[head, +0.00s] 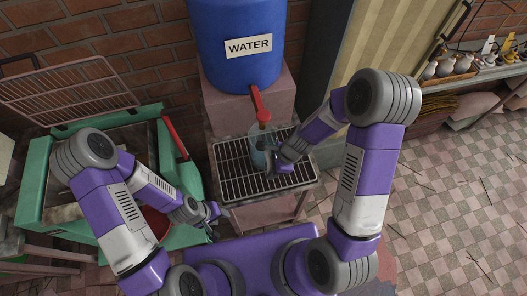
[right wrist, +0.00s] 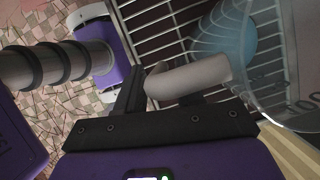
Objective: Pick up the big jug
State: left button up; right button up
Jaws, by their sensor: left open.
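The big jug (head: 259,152) is clear, with some blue showing low in it. It stands upright on the metal grate under the red tap. In the right wrist view its clear wall (right wrist: 285,75) fills the upper right, and its pale handle (right wrist: 190,78) reaches across to my fingers. My right gripper (head: 272,168) is at the handle side of the jug; in the wrist view its dark fingers (right wrist: 150,90) are right at the handle. The handle hides part of them, so I cannot tell whether they are closed on it. My left gripper (head: 213,214) is open and empty, left of the grate.
A blue water barrel (head: 237,45) with a red tap (head: 261,106) stands above the jug. The grate (head: 233,182) has bare room left of the jug. A green machine (head: 180,232) is at the left; a shelf with small jugs (head: 462,63) is at the far right.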

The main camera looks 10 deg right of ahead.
grip_shut()
